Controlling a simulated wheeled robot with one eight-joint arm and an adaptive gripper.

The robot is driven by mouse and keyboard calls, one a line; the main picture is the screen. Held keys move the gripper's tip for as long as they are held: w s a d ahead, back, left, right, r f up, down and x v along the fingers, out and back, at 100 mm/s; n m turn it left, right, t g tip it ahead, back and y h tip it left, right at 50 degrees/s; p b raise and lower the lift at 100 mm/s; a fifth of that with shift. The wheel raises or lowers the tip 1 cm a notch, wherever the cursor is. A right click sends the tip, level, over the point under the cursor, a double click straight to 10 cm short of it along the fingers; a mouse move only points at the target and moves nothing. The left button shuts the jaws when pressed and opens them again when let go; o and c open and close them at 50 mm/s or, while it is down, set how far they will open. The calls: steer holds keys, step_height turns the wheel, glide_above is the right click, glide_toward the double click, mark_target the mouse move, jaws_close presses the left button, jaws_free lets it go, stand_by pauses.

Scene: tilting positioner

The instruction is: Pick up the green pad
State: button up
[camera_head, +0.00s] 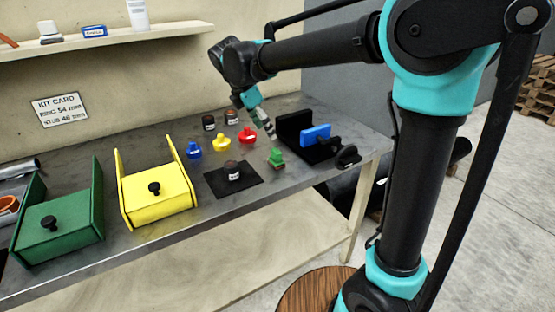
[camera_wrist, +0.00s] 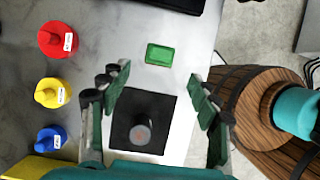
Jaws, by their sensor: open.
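The green pad (camera_head: 276,158) is a small block on the grey bench, left of a black fixture. In the wrist view the green pad (camera_wrist: 159,54) looks rectangular, beyond my fingertips and about midway between them. My gripper (camera_head: 270,131) points down above the bench, with its tips near the pad in the head view. In the wrist view my gripper (camera_wrist: 160,90) has its fingers spread wide, with nothing held between them. The exact height gap to the pad is hard to tell.
A dark cylinder (camera_head: 232,171) stands on a black mat (camera_head: 215,181) near the pad. Red (camera_head: 247,135), yellow (camera_head: 222,143) and blue (camera_head: 193,150) knobbed pieces stand left. The black fixture (camera_head: 296,126) with a blue block (camera_head: 316,134) is right. Yellow (camera_head: 135,200) and green (camera_head: 60,238) bins stand farther left.

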mark_target(276, 150)
steer(key=x, duration=1.1)
steer(key=shift+s+d+f, duration=0.1)
steer(key=shift+s+f, duration=0.05)
steer(key=shift+f, duration=0.1)
steer(key=c, duration=1.4)
steer(key=shift+r, duration=0.1)
step_height(276, 150, up, 20)
steer(key=shift+f, duration=0.1)
